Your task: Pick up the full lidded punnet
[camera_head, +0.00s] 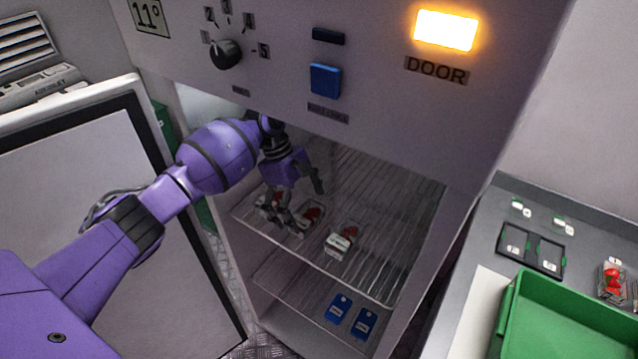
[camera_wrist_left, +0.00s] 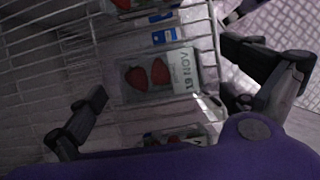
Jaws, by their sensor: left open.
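Three small clear punnets with red berries sit on the upper wire shelf of the open cabinet: a left one (camera_head: 268,199), a middle one (camera_head: 312,216) and a right one (camera_head: 341,240). My left gripper (camera_head: 308,208) is open, reaching in above the shelf near the left and middle punnets. In the left wrist view, a punnet (camera_wrist_left: 147,76) with two strawberries and a label reading "19 NOV" lies between the open fingers, apparently not gripped. Parts of other punnets show above (camera_wrist_left: 125,4) and below (camera_wrist_left: 172,137) it. I cannot tell which are lidded. My right gripper is out of view.
Two blue packs (camera_head: 338,308) lie on the lower shelf (camera_head: 290,284). The open cabinet door (camera_head: 95,210) stands left, close to my left arm. A lit DOOR lamp (camera_head: 446,31) is on the panel.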

